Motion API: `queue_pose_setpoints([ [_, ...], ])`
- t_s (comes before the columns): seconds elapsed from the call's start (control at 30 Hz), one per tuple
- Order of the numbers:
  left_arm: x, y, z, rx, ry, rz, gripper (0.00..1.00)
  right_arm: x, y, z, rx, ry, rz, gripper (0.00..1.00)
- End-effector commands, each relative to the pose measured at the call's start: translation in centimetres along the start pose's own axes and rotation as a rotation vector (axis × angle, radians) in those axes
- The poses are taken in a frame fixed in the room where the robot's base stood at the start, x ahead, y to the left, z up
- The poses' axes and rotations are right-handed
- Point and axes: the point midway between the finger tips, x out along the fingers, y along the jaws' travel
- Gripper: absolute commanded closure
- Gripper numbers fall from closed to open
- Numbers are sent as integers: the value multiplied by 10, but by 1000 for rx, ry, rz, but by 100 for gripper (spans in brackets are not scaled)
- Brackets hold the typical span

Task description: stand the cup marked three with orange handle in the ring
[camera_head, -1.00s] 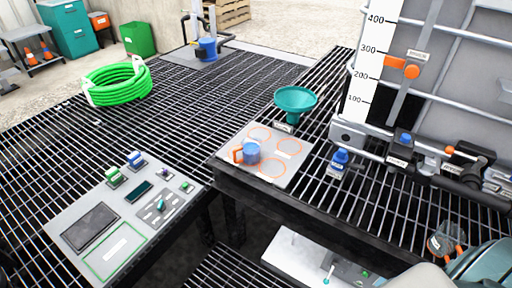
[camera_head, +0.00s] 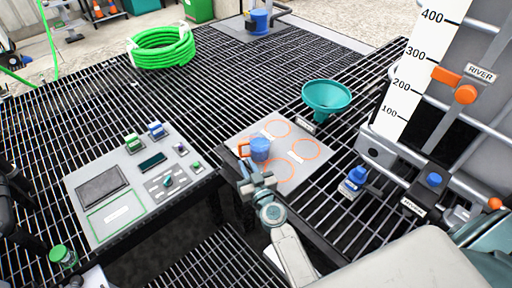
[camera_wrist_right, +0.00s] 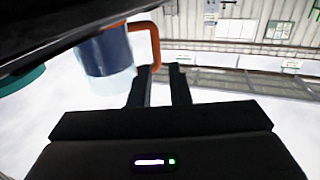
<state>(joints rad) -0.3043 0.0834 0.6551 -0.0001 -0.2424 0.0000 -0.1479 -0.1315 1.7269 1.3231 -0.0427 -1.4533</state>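The cup (camera_head: 260,149) is blue with an orange handle (camera_head: 243,150) facing left. It stands upright on the left part of a pale plate (camera_head: 312,176) with several orange ring outlines. Its number cannot be read, and which ring is meant cannot be told. My right gripper (camera_head: 256,180) is just in front of the cup. In the right wrist view its two dark fingers (camera_wrist_right: 160,88) are apart, with the lower end of the handle (camera_wrist_right: 155,45) near the gap at their tips. The cup (camera_wrist_right: 108,55) is left of them. My left gripper is not in view.
A teal funnel (camera_head: 327,96) stands behind the plate, and a blue-capped bottle (camera_head: 353,182) to its right. A control panel (camera_head: 130,225) lies left across a gap. A green hose coil (camera_head: 162,47) is at the back. A tank with valves (camera_head: 440,100) bounds the right.

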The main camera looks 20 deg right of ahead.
Motion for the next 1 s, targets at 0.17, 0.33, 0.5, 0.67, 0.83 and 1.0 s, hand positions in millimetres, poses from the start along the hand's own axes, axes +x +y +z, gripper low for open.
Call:
queue_pose_setpoints([
  [0.17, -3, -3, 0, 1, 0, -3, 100, 23, 0, 0, 0, 0, -1, 83],
  [0.33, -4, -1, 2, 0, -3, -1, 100, 35, 1, 0, 0, -1, -1, 83],
  [0.5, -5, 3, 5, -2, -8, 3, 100, 60, 4, 0, 0, -1, 0, 83],
  [0.67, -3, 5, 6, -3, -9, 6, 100, 77, 4, 0, -1, -1, 0, 83],
  [0.83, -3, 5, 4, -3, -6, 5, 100, 79, 4, 1, 1, -2, 0, 83],
  [1.0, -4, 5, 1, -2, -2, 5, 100, 79, 4, 1, 0, -2, 0, 95],
])
